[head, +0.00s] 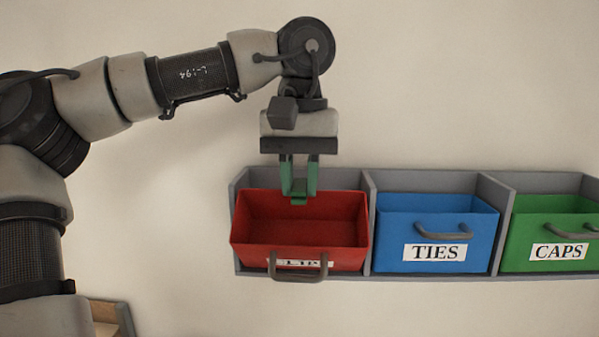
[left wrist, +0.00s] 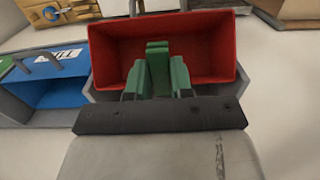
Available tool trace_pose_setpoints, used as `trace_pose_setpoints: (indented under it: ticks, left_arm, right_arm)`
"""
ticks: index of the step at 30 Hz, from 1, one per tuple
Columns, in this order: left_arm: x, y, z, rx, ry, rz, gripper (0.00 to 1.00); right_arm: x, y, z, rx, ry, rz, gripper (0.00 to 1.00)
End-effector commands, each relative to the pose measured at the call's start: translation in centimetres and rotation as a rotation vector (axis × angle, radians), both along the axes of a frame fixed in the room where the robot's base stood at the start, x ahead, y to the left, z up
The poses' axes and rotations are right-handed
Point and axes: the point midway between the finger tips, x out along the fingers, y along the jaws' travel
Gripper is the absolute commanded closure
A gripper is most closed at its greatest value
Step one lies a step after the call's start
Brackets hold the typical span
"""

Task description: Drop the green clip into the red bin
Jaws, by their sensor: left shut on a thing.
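My left gripper (head: 299,192) points down with its two green fingers shut on the green clip (head: 299,188). The clip is in front of the back part of the red bin's opening in the head view. In the left wrist view the clip (left wrist: 158,66) sits between the fingers (left wrist: 158,85), over the red bin (left wrist: 215,50). The red bin (head: 300,257) stands in the left slot of a grey rack, pulled forward, with its top open. Its label is partly hidden by its handle. The inside that shows looks empty. My right gripper is in neither view.
A blue bin (head: 436,232) labelled TIES and a green bin (head: 552,235) labelled CAPS stand right of the red one in the grey rack (head: 369,205). A container (head: 110,318) shows at the lower left. The pale wall around is clear.

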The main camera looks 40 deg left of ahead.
Motion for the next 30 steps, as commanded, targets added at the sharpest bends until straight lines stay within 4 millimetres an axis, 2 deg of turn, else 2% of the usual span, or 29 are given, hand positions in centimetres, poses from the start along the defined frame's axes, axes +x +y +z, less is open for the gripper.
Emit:
trace_pose_setpoints:
  ticks: [7, 8, 13, 23, 26, 30]
  left_arm:
    - [0.0, 0.0, 0.0, 0.000, 0.000, 0.000, 1.00]
    - [0.0, 0.0, 0.0, 0.000, 0.000, 0.000, 0.74]
    - [0.0, 0.0, 0.0, 0.000, 0.000, 0.000, 0.48]
    - [0.0, 0.0, 0.3, 0.001, -0.001, 0.001, 0.48]
    - [0.0, 0.0, 1.2, 0.001, -0.002, 0.002, 0.48]
    - [0.1, 0.0, 3.7, 0.001, -0.003, 0.003, 0.48]
  right_arm:
    - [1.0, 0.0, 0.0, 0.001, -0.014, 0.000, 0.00]
    - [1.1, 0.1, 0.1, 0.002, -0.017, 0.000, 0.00]
    - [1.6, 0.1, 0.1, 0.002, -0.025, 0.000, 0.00]
    - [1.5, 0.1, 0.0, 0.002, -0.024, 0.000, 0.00]
    - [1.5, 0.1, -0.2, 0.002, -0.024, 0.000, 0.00]
    - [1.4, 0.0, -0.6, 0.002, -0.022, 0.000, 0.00]
